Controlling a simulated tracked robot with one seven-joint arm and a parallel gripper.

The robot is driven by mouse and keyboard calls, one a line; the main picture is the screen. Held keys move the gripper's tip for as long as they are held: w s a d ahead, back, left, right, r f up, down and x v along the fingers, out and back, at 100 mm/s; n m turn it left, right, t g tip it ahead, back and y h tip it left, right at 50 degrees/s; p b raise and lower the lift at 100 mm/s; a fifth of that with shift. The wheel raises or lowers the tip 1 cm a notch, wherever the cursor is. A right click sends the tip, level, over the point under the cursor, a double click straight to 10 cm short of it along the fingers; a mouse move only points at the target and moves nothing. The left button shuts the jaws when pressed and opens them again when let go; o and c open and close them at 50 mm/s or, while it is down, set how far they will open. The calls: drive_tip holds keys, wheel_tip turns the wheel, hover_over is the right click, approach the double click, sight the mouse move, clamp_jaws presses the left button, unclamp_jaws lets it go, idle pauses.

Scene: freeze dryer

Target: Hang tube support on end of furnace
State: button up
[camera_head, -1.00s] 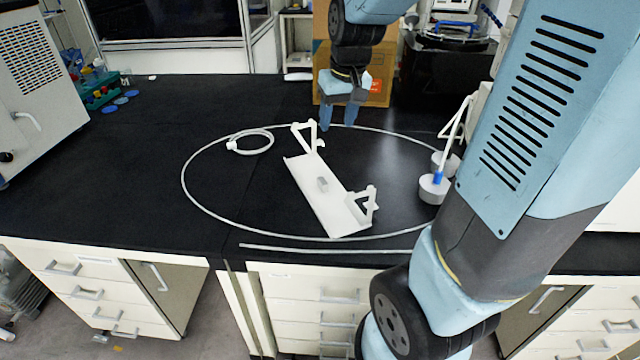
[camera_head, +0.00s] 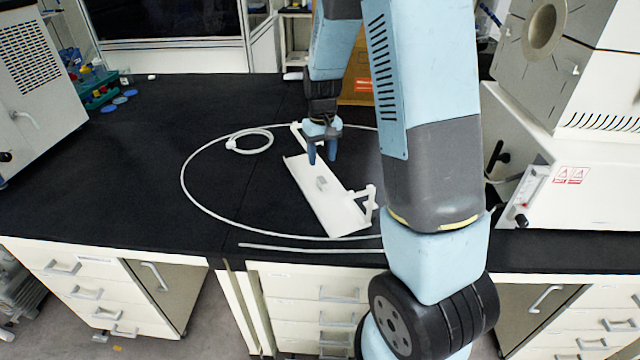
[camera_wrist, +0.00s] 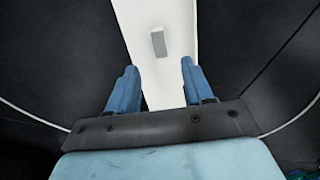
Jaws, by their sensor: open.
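The tube support is a white tray-like piece (camera_head: 335,208) with a bracket at each end and a small grey block (camera_head: 322,183) on its face. It lies on the black bench, slanting from upper left to lower right. My gripper (camera_head: 321,158) is open over its far half, fingers pointing down. In the wrist view the open fingers (camera_wrist: 156,82) lie on either side of the white support (camera_wrist: 160,18), with the grey block (camera_wrist: 158,43) ahead of them. They look empty. The furnace (camera_head: 575,60) stands at the right, with a round tube opening (camera_head: 545,27) on its end face.
A thin pale hose (camera_head: 184,185) loops around the support on the bench, with a coil (camera_head: 250,140) at the upper left. A thin rod (camera_head: 300,248) lies near the front edge. A grey-white machine (camera_head: 35,80) stands at the left.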

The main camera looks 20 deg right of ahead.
sight(322, 179)
drive_tip(key=shift+f, duration=4.55)
clamp_jaws()
